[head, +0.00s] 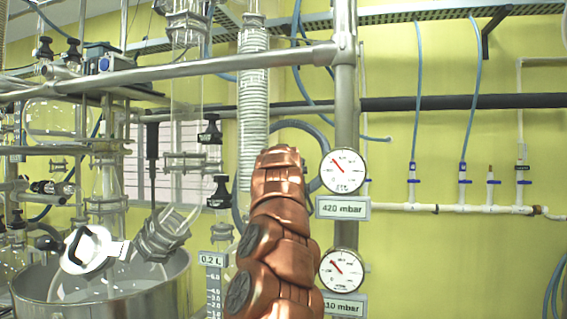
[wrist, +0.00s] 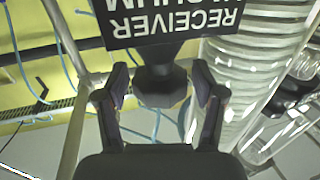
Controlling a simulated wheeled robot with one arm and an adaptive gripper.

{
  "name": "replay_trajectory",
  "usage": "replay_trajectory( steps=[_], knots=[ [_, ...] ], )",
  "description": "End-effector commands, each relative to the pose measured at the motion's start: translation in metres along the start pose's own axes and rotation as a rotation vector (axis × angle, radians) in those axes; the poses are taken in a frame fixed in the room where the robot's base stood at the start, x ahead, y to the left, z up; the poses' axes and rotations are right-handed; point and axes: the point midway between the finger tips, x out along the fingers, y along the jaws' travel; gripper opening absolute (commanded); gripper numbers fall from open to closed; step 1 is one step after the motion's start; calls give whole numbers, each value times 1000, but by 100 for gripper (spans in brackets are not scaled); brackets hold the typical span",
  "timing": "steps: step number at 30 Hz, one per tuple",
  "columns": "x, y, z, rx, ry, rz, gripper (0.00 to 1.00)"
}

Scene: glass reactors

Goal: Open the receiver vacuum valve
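The receiver vacuum valve shows in the wrist view as a black faceted knob (wrist: 160,88) under a black label (wrist: 172,20) reading "RECEIVER" and, partly cut off, "VACUUM", upside down. My gripper (wrist: 162,80) is open, with one finger on each side of the knob. A narrow gap seems to show on both sides; contact is not clear. In the head view my copper arm stands in the middle, and my gripper is hidden behind it. Black valve knobs (head: 219,193) show left of the arm; their labels are too small to read.
Two gauges stand right of my arm, the upper (head: 343,171) marked 420 mbar, the lower (head: 341,270) partly hidden. A coiled glass condenser (head: 253,90) and a metal post (head: 346,120) are close by. A graduated receiver (head: 214,285) reads 0.2 L.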

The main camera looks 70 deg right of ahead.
Motion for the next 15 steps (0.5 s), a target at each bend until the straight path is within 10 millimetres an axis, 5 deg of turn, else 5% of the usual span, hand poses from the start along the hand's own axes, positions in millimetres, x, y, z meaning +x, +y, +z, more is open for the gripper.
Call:
replay_trajectory(
  steps=[15],
  knots=[
    [1, 2, 2, -5, 2, 74, 69]
  ],
)
